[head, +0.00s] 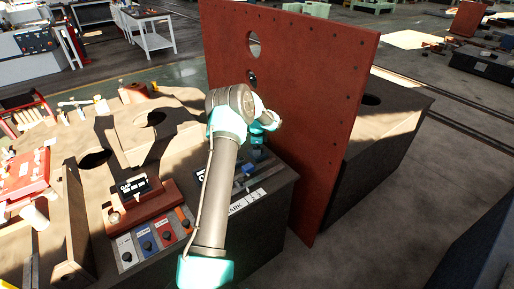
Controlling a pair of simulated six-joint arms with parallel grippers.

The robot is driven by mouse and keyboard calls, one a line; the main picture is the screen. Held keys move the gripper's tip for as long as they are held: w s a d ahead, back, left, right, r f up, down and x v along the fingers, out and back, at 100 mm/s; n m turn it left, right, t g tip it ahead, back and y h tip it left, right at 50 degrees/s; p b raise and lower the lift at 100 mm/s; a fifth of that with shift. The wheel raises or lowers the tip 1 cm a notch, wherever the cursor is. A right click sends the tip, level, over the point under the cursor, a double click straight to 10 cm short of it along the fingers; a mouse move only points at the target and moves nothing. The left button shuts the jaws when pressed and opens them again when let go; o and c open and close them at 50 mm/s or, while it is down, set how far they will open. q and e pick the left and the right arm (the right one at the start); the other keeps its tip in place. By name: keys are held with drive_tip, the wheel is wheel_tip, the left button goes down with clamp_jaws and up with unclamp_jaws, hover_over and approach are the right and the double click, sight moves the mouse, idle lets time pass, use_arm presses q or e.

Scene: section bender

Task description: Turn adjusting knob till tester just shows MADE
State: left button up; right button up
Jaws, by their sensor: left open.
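My left arm crosses the middle of the head view, and my left gripper (258,150) is at its far end, beside the red plate. It is open, though its fingertips are small and partly hidden by my arm. A small blue part (249,168) sits just below it on the bench; I cannot tell whether it is the adjusting knob or whether the gripper touches it. A dark display (200,174) is mostly covered by my arm, so its reading is hidden. Another black display (139,187), on a red-brown base, has white lettering too small to read fully. My right gripper is not in view.
A tall red plate (325,110) with round holes stands right behind the gripper. A panel of coloured switches (146,243) lies left of my arm. A red box (25,175) is at the far left. Open floor (400,210) lies right of the plate.

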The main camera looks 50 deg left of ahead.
use_arm(q)
drive_tip(key=c, duration=0.9)
drive_tip(key=shift+n, duration=0.5)
drive_tip(key=n, duration=0.8)
drive_tip(key=shift+d+g, duration=0.1)
drive_tip(key=shift+g, duration=0.2)
drive_tip(key=n, duration=0.4)
drive_tip(key=shift+d+n, duration=0.1)
drive_tip(key=shift+n, duration=0.2)
drive_tip(key=n, duration=0.4)
drive_tip(key=shift+w+n+g, duration=0.1)
drive_tip(key=shift+n+g, duration=0.2)
drive_tip(key=shift+n, duration=0.1)
